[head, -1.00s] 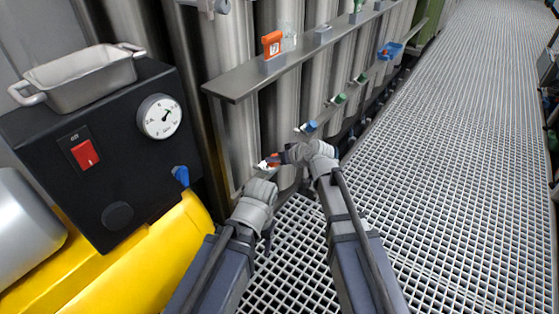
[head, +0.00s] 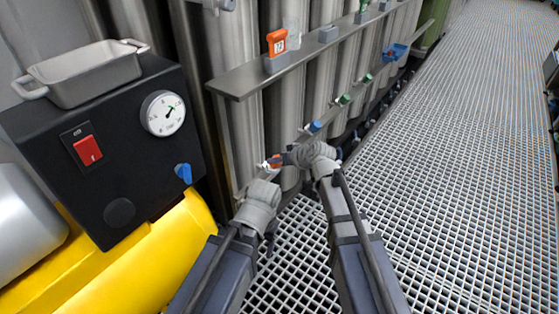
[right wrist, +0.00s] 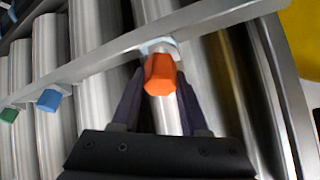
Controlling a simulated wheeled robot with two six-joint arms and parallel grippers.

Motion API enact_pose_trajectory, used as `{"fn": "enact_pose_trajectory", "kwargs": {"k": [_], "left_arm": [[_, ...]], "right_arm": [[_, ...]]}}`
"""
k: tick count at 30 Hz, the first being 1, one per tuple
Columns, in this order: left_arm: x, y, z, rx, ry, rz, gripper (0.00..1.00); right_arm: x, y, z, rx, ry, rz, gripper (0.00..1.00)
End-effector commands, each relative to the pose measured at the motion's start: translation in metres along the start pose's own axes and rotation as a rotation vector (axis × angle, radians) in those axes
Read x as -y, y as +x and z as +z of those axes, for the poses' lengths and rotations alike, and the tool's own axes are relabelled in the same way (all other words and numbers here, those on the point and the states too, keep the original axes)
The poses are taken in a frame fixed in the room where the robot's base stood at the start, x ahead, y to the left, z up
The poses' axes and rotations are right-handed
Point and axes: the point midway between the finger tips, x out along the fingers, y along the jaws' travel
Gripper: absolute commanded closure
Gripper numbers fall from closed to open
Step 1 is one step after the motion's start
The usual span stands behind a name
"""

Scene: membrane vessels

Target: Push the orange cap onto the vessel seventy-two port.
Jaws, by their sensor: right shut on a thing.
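The orange cap (right wrist: 160,75) is between the fingers of my right gripper (right wrist: 159,80), which is shut on it. In the right wrist view the cap is in front of a pale port (right wrist: 158,46) on the metal rail. The two overlap, so I cannot tell how far the cap is on. In the head view the cap (head: 276,161) shows small at the near end of the lower rail, with my right gripper (head: 284,159) at it. My left gripper (head: 270,234) hangs low in front of the vessels; its fingers are mostly hidden.
An orange numbered tag (head: 277,42) stands on the upper shelf (head: 240,84). Blue (head: 314,127) and green (head: 344,100) caps sit farther along the lower rail. A black box with a dial (head: 163,114) and a yellow body (head: 150,250) stand at left. Grating floor is open at right.

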Motion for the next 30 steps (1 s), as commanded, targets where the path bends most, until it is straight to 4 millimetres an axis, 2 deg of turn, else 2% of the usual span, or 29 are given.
{"fn": "enact_pose_trajectory", "kwargs": {"k": [21, 22, 30], "left_arm": [[-0.002, 0.016, -0.001, 0.0, 0.0, 0.0, 0.33], [-0.002, 0.015, -0.001, 0.0, 0.0, 0.0, 0.33], [-0.001, 0.015, -0.001, 0.0, 0.0, 0.0, 0.33]], "right_arm": [[0.0, 0.017, 0.007, 0.0, 0.0, 0.0, 1.0], [0.0, 0.016, 0.007, 0.0, 0.0, 0.0, 0.54], [0.0, 0.016, 0.006, 0.0, 0.0, 0.0, 0.23]]}}
